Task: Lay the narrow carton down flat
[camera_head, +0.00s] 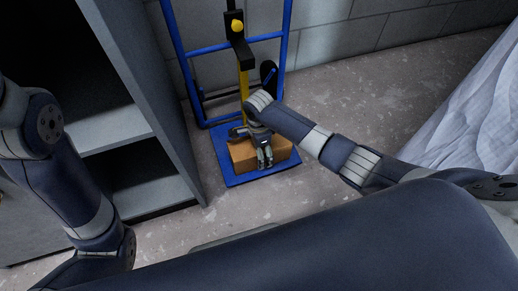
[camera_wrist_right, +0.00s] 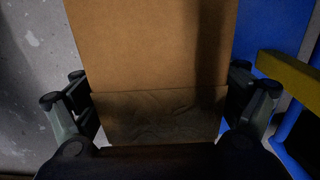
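The brown carton (camera_head: 246,157) rests on the blue base plate (camera_head: 233,180) of a blue-framed hand truck, its longer side running left to right. My right gripper (camera_head: 264,152) reaches down over its middle, with a finger showing against the near side. In the right wrist view the carton (camera_wrist_right: 150,50) fills the space between the two fingers (camera_wrist_right: 160,100), one along each side. Whether they press on it I cannot tell. The carton's lower part is in shadow there. My left arm is at the left of the head view; its gripper is out of view.
The blue frame (camera_head: 208,50) and a yellow upright (camera_head: 244,82) stand just behind the carton. A grey shelf unit (camera_head: 150,100) is close on the left. A pale draped sheet (camera_head: 470,120) hangs at the right. Bare floor (camera_head: 345,90) lies between.

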